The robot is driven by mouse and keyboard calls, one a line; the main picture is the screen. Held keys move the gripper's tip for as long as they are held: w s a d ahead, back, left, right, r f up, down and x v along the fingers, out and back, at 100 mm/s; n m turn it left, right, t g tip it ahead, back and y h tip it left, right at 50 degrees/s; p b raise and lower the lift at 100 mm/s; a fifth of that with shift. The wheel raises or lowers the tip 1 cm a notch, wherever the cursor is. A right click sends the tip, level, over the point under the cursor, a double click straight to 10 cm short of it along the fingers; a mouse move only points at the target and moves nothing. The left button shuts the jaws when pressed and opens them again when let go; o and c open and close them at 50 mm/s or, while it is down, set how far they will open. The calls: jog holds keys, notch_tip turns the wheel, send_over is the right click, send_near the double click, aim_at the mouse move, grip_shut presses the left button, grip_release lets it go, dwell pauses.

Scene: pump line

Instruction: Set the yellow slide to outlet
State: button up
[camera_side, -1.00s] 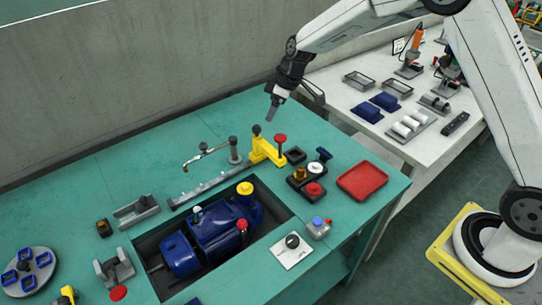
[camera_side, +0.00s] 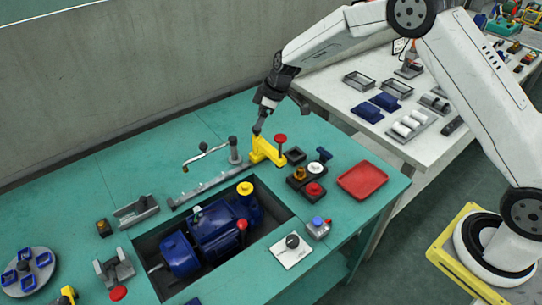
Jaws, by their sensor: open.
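The yellow slide (camera_side: 265,151) is a yellow block at the far right end of a grey notched rail (camera_side: 200,191). A red-topped knob (camera_side: 280,139) stands on its right side. My gripper (camera_side: 258,129) points down at the left end of the yellow slide, where its black knob is now hidden behind the fingers. The fingers are open and look to be around or just above that knob; I cannot tell if they touch it. I can read no outlet marking in this view.
A grey post with a bent metal arm (camera_side: 234,152) stands close left of the slide. A button box (camera_side: 306,182) and a red tray (camera_side: 362,181) lie to the right. The blue pump (camera_side: 210,230) sits in a recess in front. The bench behind the rail is mostly clear.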

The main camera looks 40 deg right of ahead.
jog(key=shift+x, duration=1.95)
grip_shut()
